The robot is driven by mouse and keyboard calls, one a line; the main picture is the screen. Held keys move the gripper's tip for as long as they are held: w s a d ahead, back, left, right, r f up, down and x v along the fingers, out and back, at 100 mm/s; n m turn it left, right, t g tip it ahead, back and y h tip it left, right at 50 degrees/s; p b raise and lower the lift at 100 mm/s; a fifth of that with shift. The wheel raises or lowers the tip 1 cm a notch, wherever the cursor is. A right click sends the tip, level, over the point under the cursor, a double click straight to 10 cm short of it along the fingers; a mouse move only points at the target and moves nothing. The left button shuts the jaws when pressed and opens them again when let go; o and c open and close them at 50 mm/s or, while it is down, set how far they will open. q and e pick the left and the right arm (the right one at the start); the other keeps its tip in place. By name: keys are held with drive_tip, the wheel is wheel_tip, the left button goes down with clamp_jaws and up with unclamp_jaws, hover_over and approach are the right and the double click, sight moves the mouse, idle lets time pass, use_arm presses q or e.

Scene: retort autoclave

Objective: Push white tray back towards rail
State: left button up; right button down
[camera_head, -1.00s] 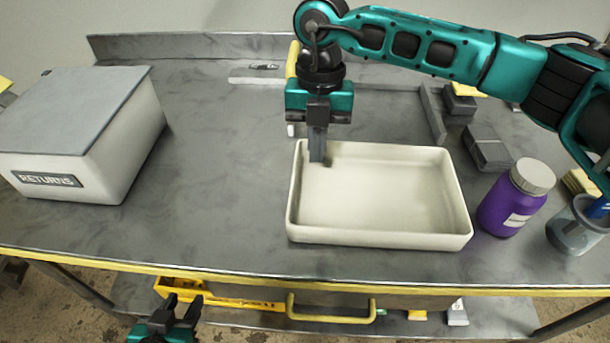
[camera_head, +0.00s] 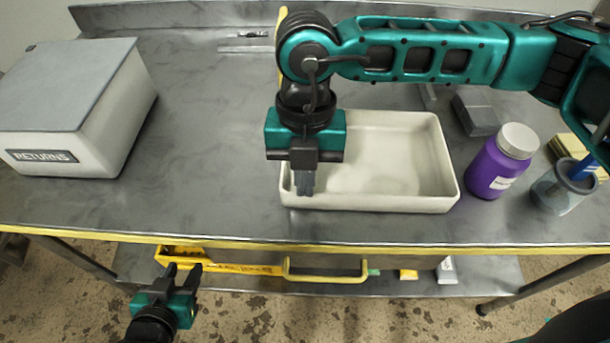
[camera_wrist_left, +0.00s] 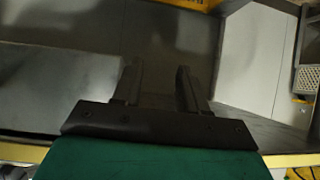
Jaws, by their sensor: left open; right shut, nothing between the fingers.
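The white tray (camera_head: 400,203) is a shallow, empty rectangular pan on the grey metal table, with a strip of bare table before its front wall. My right gripper (camera_head: 305,190) points down at the tray's front left corner, shut and empty. It hides part of the tray's left side. I cannot tell whether its fingertips touch the tray. The raised metal rail (camera_head: 200,14) runs along the table's back edge. My left gripper (camera_head: 182,270) is open and empty, low in front of the table's front edge, away from the tray. Its parted fingers show in the left wrist view (camera_wrist_left: 157,78).
Dark blocks (camera_head: 474,113) lie behind the bottle. A RETURNS box (camera_head: 70,110) stands at left. The table between box and tray is clear.

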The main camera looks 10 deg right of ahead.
drive_tip(key=shift+f, duration=0.35)
